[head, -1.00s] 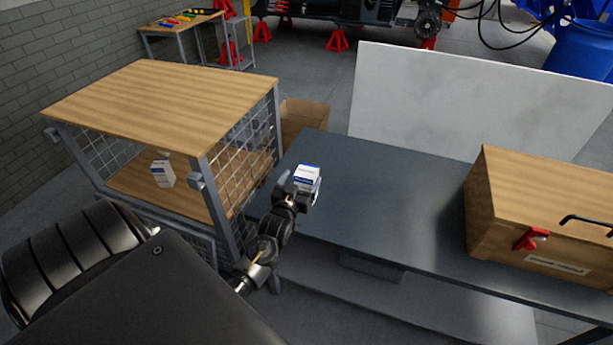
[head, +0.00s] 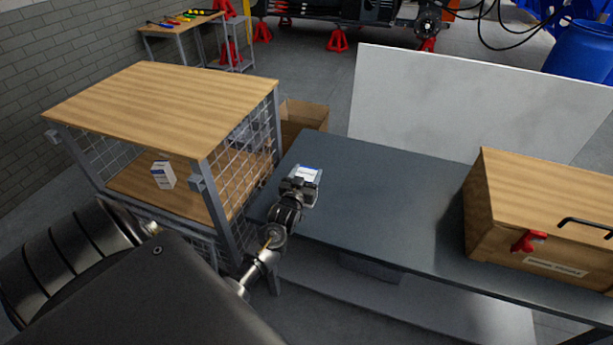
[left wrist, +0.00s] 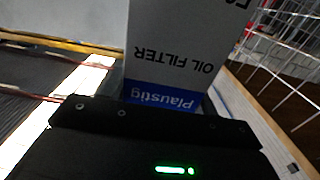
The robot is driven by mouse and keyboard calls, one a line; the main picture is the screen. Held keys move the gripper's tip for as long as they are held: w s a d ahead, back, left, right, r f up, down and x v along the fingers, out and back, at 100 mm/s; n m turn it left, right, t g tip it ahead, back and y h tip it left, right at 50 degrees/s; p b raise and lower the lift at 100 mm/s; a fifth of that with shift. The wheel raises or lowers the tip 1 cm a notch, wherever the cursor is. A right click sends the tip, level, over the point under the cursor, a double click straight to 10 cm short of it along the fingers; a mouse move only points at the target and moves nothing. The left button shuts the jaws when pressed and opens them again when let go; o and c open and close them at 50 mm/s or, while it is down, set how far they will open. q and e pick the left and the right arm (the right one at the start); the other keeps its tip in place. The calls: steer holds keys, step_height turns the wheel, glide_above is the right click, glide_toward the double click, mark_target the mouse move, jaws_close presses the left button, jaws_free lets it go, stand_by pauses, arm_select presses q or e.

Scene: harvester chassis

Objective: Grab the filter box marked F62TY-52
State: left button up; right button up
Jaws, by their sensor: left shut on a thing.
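My left gripper (head: 300,188) is shut on a small white and blue filter box (head: 308,173), held above the left end of the dark grey table. In the left wrist view the held box (left wrist: 175,50) shows upside-down print, "OIL FILTER" and "Plaustig". Its part marking is cut off at the top edge, so I cannot read it. A second white box (head: 163,174) with a blue patch stands on the lower wooden shelf of the mesh cart; its marking is too small to read. My right gripper is not in view.
The dark table (head: 395,200) is clear in its middle. A wooden chest (head: 540,215) with a red latch stands at its right. The mesh-sided cart (head: 160,95) is at left, a cardboard box (head: 303,118) behind. A pale panel (head: 475,105) stands beyond the table.

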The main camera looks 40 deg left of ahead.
arm_select(q)
steer(key=shift+r, duration=0.1)
steer(key=c, duration=0.6)
